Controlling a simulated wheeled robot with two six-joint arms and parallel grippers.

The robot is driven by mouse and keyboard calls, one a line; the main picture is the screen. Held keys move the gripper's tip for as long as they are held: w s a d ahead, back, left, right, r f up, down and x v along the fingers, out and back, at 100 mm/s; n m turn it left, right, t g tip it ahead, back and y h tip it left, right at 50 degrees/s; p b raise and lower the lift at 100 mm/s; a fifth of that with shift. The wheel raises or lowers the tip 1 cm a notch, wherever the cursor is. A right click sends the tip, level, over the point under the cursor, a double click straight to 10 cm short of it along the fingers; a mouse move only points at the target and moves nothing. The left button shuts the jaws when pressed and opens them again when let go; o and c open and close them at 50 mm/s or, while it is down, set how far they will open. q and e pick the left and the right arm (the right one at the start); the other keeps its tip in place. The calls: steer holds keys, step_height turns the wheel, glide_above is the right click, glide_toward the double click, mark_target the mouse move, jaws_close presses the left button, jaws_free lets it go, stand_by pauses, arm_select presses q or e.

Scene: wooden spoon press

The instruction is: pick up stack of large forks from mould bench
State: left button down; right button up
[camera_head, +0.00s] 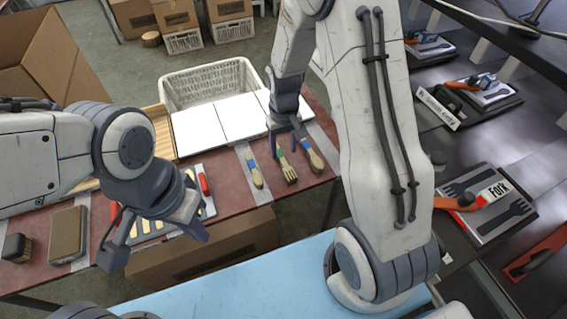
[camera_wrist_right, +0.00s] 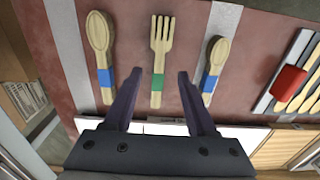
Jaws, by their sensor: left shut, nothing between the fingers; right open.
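The stack of large wooden forks (camera_head: 288,171), bound with a green band, lies on the red-brown bench (camera_head: 232,196) between two blue-banded spoon stacks. In the right wrist view the forks (camera_wrist_right: 161,40) point away from me. My right gripper (camera_head: 297,131) is open over the handle end of the forks. In its wrist view the fingers (camera_wrist_right: 155,82) lie one on each side of the handle, with nothing between them. I cannot tell how high above the bench they are. My left gripper (camera_head: 197,231) is shut and empty over the bench's front edge at left.
Blue-banded spoons (camera_head: 256,175) lie left of the forks and more spoons (camera_head: 313,157) right of them. White boxes (camera_head: 220,122) and a white basket (camera_head: 212,85) stand behind. A tray with a red-handled tool (camera_head: 203,184) lies left. Dark mould machines (camera_head: 488,200) stand at right.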

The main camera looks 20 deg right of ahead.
mark_target(284, 161)
step_height(284, 161, down, 5)
steer(key=shift+w+f, duration=0.1)
steer(key=shift+f, duration=0.05)
jaws_close()
